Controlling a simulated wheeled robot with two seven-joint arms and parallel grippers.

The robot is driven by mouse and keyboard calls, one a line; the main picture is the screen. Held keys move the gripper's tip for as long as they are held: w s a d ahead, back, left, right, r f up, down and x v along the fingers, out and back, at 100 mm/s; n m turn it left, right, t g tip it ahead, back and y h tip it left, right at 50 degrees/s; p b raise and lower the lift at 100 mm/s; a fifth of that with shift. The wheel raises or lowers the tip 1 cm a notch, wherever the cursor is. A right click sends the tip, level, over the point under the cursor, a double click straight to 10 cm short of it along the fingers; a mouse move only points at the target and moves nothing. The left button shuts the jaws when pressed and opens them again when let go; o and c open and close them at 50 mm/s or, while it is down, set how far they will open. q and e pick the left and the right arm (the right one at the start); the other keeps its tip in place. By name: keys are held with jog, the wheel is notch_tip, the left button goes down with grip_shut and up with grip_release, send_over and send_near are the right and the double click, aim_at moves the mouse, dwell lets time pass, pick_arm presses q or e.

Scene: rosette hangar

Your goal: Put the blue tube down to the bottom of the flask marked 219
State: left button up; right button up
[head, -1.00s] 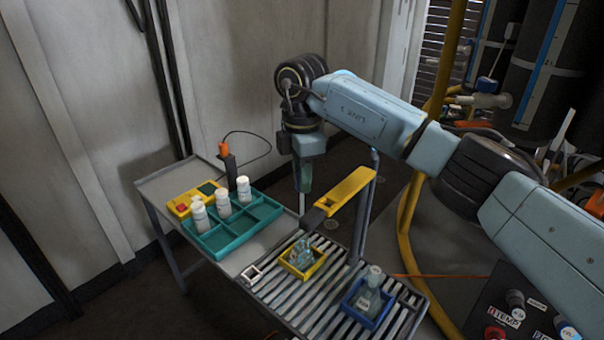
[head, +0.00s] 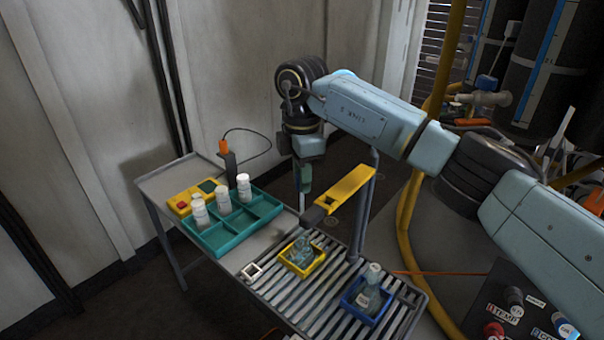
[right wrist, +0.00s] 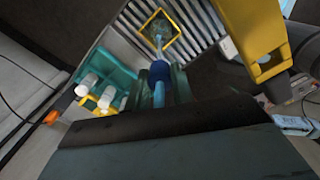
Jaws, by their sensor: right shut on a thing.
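My right gripper (head: 303,188) points down behind the far side of the roller table, beyond the yellow tray. It is shut on the blue tube, seen in the right wrist view as a blue bulb (right wrist: 160,71) with a light blue stem (right wrist: 158,95) between the fingers. In the head view a thin pale length hangs below the fingers. A clear flask (head: 302,251) stands in the yellow tray, and a labelled clear flask (head: 370,292) stands in the blue tray. I cannot read 219 on either. The tube looks apart from both flasks. My left gripper is out of view.
A yellow arm (head: 345,192) on a grey post stands close to the right of my gripper. A teal tray (head: 262,222) holds white bottles (head: 222,201). A yellow box (head: 183,204) with a red button sits behind it. Bare rollers (head: 322,290) lie between the two flask trays.

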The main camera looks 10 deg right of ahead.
aim_at(302, 198)
jog(key=shift+f, duration=0.15)
jog(key=shift+f+b, duration=0.3)
jog(key=shift+f, duration=0.5)
jog(key=shift+f, duration=0.15)
jog(key=shift+f+b, duration=0.5)
jog(key=shift+f, duration=1.45)
